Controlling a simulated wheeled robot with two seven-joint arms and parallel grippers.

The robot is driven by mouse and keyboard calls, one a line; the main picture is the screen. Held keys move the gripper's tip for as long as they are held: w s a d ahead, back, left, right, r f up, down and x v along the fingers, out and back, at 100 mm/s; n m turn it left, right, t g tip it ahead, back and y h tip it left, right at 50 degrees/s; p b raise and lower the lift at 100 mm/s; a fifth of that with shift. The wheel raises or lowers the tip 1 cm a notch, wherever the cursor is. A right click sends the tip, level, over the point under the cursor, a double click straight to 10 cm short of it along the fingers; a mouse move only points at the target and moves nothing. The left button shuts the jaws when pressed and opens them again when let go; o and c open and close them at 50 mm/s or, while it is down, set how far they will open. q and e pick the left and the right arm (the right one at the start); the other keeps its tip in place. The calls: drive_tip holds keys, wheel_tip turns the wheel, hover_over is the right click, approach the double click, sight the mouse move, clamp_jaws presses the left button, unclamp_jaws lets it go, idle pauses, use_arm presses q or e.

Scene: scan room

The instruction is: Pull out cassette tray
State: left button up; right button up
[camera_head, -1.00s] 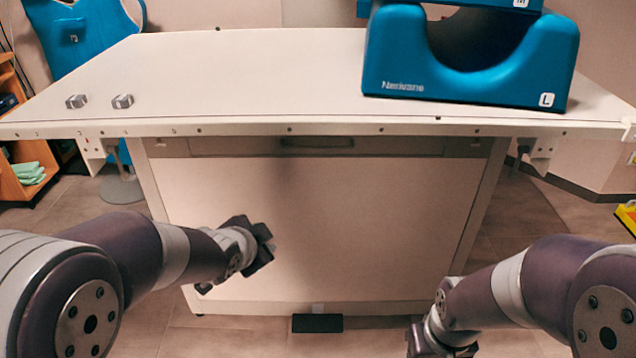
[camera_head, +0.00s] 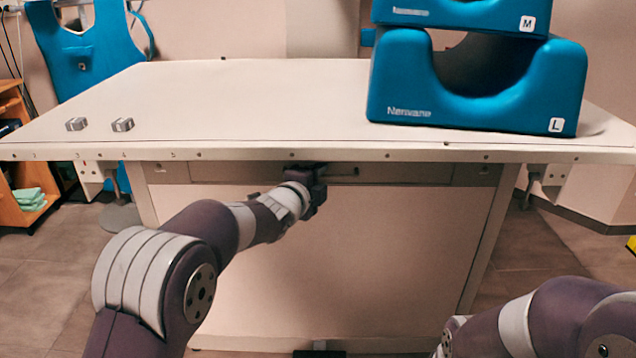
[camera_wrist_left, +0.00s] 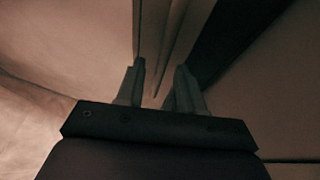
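The cassette tray (camera_head: 430,173) is a grey-brown front strip under the edge of the white table, and it looks closed. Its handle (camera_head: 346,170) is a slim bar at the middle, partly hidden by my left gripper (camera_head: 318,178). In the left wrist view, the two fingers of my left gripper (camera_wrist_left: 160,72) stand apart. A long narrow bar, probably the handle (camera_wrist_left: 160,40), runs up beyond and between them. I cannot tell whether the fingers touch it. My right arm shows at the lower right, with its gripper out of view.
The white tabletop (camera_head: 260,95) overhangs the tray. Blue positioning blocks (camera_head: 470,110) are stacked at the right, and two small grey blocks (camera_head: 123,125) lie at the left. The cabinet's plain front panel (camera_head: 350,260) is below the tray. A wooden shelf stands at far left.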

use_arm(q)
drive_tip(key=shift+w, duration=0.1)
clamp_jaws()
idle(1.4)
